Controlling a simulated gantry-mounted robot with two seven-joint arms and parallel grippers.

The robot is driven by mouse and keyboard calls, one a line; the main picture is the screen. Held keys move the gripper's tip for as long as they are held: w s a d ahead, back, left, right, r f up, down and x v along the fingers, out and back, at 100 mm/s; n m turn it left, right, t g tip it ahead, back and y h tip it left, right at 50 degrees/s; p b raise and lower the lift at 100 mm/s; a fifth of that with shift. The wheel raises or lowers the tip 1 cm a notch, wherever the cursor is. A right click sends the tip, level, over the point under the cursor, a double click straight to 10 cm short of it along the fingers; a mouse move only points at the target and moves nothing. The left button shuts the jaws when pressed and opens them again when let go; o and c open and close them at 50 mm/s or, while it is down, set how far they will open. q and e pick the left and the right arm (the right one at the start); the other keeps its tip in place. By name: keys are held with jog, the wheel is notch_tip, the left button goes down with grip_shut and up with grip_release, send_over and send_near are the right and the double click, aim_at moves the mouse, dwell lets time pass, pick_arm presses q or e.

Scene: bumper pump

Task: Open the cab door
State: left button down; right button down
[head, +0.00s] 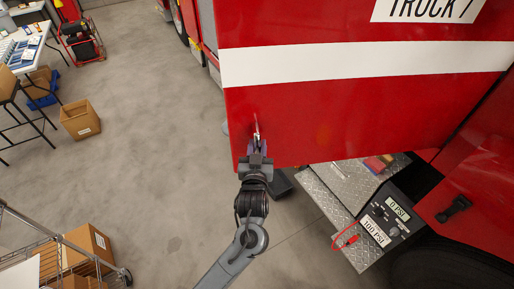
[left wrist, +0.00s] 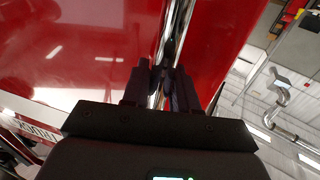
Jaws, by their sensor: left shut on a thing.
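The red cab door (head: 350,110) has a white stripe and lettering that reads TRUCK 7. It fills the upper right of the head view and also shows in the left wrist view (left wrist: 75,50). It appears to stand out from the truck, with a dark gap along its right side. A thin metal handle (head: 257,126) is near its lower left corner. My left gripper (head: 257,145) is shut on this handle, which runs between the fingers in the left wrist view (left wrist: 158,85). The fingers hide part of the handle. My right gripper is not in view.
A metal step (head: 325,205) with a gauge box (head: 388,225) and red cable lies below the door. A black fitting (head: 455,208) sits on the red panel at right. A box (head: 81,119), wire rack (head: 60,245) and table stand left. The floor between is clear.

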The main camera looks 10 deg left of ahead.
pick_arm(q)
jog(key=shift+a+f, duration=0.1)
jog(key=c, duration=1)
grip_release()
jog(key=shift+s, duration=0.1)
jog(key=shift+s, duration=0.3)
jog(key=s, duration=0.3)
jog(key=s+d+b, duration=0.1)
jog(key=s, duration=0.2)
jog(key=s+d+b, duration=0.1)
jog(key=s, duration=0.3)
